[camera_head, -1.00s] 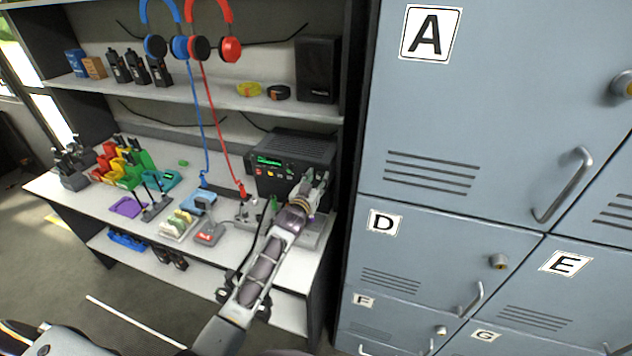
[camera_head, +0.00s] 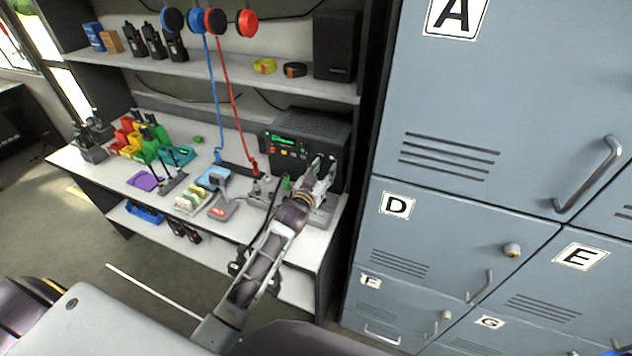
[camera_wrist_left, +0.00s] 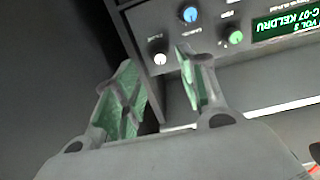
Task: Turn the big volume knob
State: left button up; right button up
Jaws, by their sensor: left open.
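The radio (camera_head: 312,127) is a dark box with a green display, standing at the right end of the desk under the shelf. In the left wrist view its panel (camera_wrist_left: 215,62) appears upside down, with a white knob (camera_wrist_left: 158,58), a blue knob (camera_wrist_left: 189,14) and a green knob (camera_wrist_left: 235,36). The display there reads VOL 2. I cannot tell which knob is the big volume one. My left gripper (camera_head: 323,166) is open and empty at the right part of the radio's front. In the wrist view the white knob shows between its fingertips (camera_wrist_left: 160,65), apparently beyond them. My right gripper is out of view.
Grey lockers (camera_head: 450,240) stand close to the right of the desk (camera_head: 120,178). Headphones (camera_head: 208,20) hang above, their red and blue cords running down left of the radio. A black speaker (camera_head: 337,47) is on the shelf. Coloured holders and small devices fill the desk's left part.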

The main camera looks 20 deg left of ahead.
pick_arm(q)
jog(key=shift+s+a+r, duration=0.1)
jog(key=shift+s, duration=1.3)
jog(key=shift+s+a, duration=0.1)
jog(key=shift+s, duration=1.3)
